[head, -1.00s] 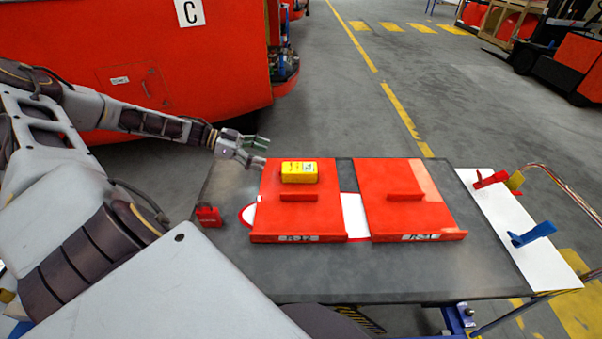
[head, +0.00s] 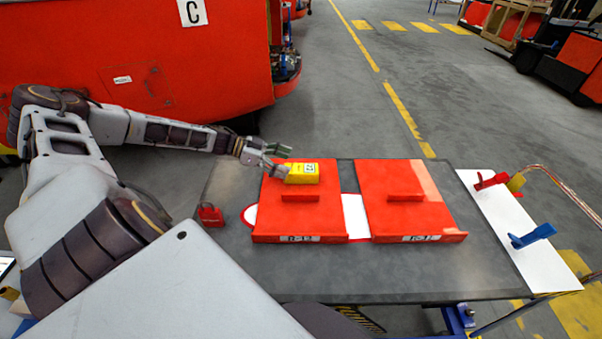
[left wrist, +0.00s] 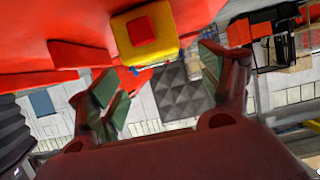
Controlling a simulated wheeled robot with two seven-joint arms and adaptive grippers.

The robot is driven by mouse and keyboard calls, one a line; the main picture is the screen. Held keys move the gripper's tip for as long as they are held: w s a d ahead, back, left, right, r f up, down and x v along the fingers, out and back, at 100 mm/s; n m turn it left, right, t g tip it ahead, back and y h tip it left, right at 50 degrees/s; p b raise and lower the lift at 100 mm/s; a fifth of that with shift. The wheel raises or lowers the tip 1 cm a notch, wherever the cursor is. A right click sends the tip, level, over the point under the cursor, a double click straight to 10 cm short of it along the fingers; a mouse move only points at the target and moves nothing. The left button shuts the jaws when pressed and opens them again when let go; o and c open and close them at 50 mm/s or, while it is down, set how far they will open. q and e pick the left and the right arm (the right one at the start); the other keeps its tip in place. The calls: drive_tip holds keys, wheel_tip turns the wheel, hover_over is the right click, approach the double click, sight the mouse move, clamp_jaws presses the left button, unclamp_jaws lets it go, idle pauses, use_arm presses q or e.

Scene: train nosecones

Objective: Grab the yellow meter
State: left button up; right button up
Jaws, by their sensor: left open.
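The yellow meter (head: 302,173), a small yellow box with a pale label, lies on the left red panel (head: 275,222) on the cart table. My left gripper (head: 279,161) is at the meter's left end, its open fingers reaching toward it. In the left wrist view the meter (left wrist: 152,48) shows a red square on its end, ahead of and between the spread fingers of the left gripper (left wrist: 165,85). There is a gap between the fingers and the meter there; contact is hard to tell in the head view. My right gripper is not in view.
A second red panel (head: 375,215) lies to the right on the dark table (head: 400,275). A red padlock (head: 209,214) lies at the table's left edge. Red and blue clamps (head: 533,236) stand on the white board (head: 500,215) at right. A large red train body (head: 140,60) stands behind my left arm.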

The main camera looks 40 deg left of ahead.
sight(300, 167)
use_arm(q)
drive_tip(key=shift+w+d+f, duration=0.2)
drive_tip(key=shift+w+d, duration=0.25)
drive_tip(key=shift+f+p+x, duration=0.15)
drive_tip(key=shift+p+x, duration=0.2)
drive_tip(key=shift+x, duration=0.95)
drive_tip(key=shift+f+p+x, duration=0.15)
drive_tip(key=shift+p+x, duration=0.2)
drive_tip(key=shift+x, duration=0.9)
drive_tip(key=shift+s, duration=0.2)
drive_tip(key=c, duration=1.3)
drive_tip(key=shift+c, duration=0.2)
drive_tip(key=shift+r, duration=0.15)
drive_tip(key=shift+r+b, duration=0.45)
drive_tip(key=shift+r, duration=4.5)
